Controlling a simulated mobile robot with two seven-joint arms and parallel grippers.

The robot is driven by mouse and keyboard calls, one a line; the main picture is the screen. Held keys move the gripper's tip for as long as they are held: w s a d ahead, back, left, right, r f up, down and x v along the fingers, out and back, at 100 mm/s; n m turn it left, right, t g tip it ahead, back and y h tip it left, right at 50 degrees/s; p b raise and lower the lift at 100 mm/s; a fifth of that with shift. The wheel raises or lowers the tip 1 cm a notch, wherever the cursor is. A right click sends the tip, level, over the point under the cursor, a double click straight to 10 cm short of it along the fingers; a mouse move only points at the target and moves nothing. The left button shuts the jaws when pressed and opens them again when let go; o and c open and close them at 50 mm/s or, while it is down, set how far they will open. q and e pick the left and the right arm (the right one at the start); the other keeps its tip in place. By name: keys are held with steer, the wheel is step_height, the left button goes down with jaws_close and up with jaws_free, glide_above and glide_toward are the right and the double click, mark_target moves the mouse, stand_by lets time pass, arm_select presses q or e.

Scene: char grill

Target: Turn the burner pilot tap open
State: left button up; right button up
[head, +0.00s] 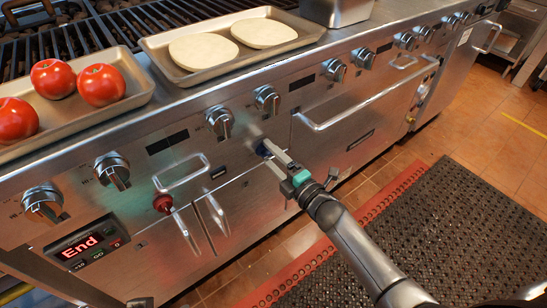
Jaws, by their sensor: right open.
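My right gripper (268,151) is open at the steel front panel, below the row of control knobs. A red round knob (163,203) sits further left on the panel, apart from the gripper. My left gripper is not in view.
Silver knobs (267,99) line the panel above the gripper. A bar handle (370,98) sticks out to the right, and a smaller handle (182,172) to the left. Trays with tomatoes (102,85) and flat rounds (262,33) lie on top. A dark mat (450,220) covers the floor.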

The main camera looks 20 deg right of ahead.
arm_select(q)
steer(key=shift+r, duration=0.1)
arm_select(e)
steer(key=shift+s, duration=0.1)
steer(key=shift+s+d, duration=0.15)
steer(key=shift+s, duration=0.15)
arm_select(q)
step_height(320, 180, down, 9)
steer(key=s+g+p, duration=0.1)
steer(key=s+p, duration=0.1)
steer(key=p, duration=0.2)
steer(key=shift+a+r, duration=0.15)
arm_select(e)
steer(key=v, duration=1.4)
steer(key=shift+s, duration=0.2)
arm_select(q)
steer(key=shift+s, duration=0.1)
